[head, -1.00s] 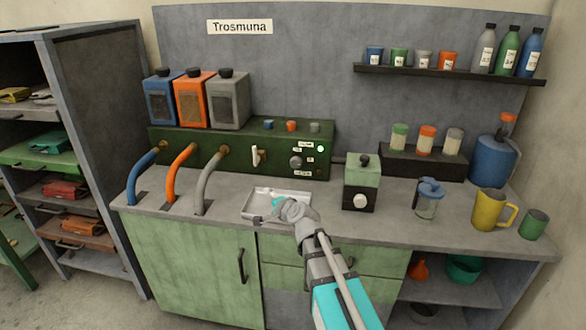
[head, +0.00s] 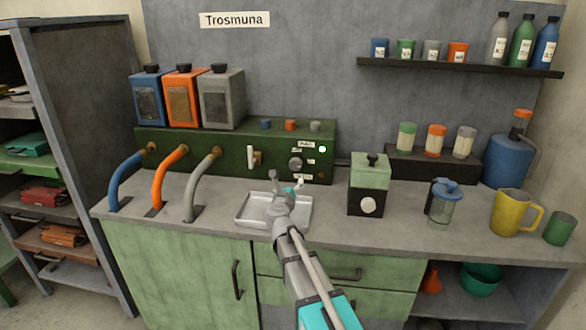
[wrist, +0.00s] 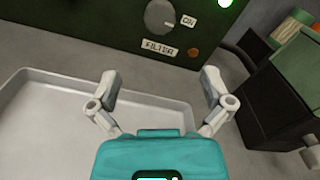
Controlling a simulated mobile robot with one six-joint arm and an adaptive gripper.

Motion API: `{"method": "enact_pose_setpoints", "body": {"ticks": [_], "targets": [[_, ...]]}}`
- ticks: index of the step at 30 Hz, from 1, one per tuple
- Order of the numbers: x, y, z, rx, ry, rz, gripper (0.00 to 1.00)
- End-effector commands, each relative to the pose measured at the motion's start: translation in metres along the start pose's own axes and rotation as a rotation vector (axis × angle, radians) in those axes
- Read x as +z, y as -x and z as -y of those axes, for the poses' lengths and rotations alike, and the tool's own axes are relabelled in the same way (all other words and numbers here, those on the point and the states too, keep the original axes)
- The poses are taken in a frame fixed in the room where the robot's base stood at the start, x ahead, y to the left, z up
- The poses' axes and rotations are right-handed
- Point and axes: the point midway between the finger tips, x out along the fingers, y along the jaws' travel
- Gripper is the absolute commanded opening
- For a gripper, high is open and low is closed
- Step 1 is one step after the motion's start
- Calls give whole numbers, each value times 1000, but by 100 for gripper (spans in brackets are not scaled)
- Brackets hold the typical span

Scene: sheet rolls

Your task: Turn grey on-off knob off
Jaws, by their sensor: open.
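The grey round knob (head: 297,163) is on the front of the green panel (head: 220,160), beside small white labels. In the wrist view the knob (wrist: 160,17) is at the top, partly cut off, with an "ON" label (wrist: 188,20) to its right and another label below. A lit pale-green lamp (head: 322,149) is right of the knob. My gripper (head: 286,180) is open and empty, in front of and below the knob, above the metal tray. In the wrist view its two fingers (wrist: 160,76) are spread apart, clear of the knob.
The shallow metal tray (head: 246,222) lies on the counter below my gripper. A green-and-black box (head: 368,205) with a white dial stands to the right. Three curved pipes, including a grey one (head: 195,185), are farther left.

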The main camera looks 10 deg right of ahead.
Motion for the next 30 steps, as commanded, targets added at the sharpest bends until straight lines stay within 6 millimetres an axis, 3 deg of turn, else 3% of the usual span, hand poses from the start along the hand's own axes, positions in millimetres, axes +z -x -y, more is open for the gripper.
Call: {"method": "enact_pose_setpoints", "body": {"ticks": [17,30], "targets": [[2,-9,-3,3,0,1,100],[2,-67,-5,5,1,2,100]]}}
